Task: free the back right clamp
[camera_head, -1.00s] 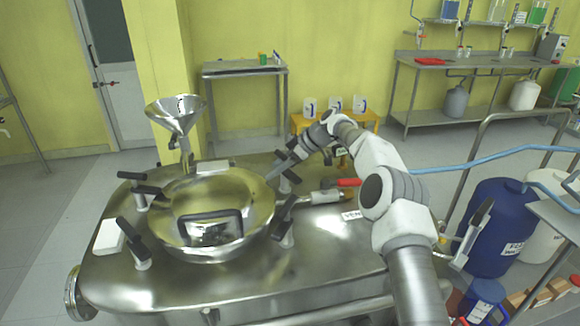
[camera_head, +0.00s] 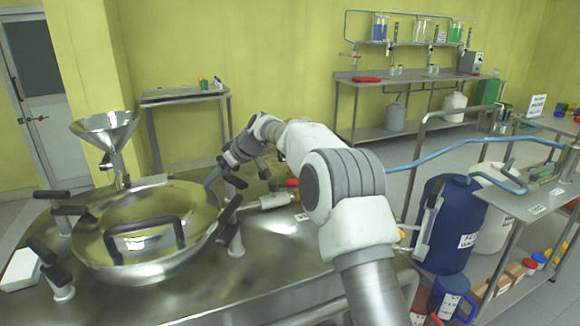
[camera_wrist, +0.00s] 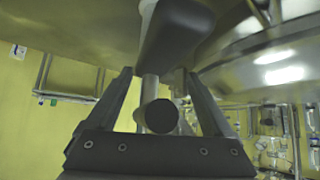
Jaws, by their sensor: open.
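The back right clamp (camera_head: 233,178) has a black handle and sits at the right rear edge of the steel reactor lid (camera_head: 112,258). My gripper (camera_head: 212,177) is beside it in the head view, partly hidden by my wrist. In the wrist view my gripper (camera_wrist: 160,88) is open, with one finger on each side of the clamp's metal post. The clamp's dark handle (camera_wrist: 174,32) shows above and between the fingers, close to them. I cannot tell whether either finger touches it. The front right clamp (camera_head: 230,222) stands nearer, with its black handle tilted up.
Two more clamps stand at the left, the back left one (camera_head: 67,207) and the front left one (camera_head: 52,272). A steel funnel (camera_head: 107,130) rises behind the lid. A pipe with a red valve handle (camera_head: 291,183) lies right of the clamp. A blue drum (camera_head: 447,225) stands farther right.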

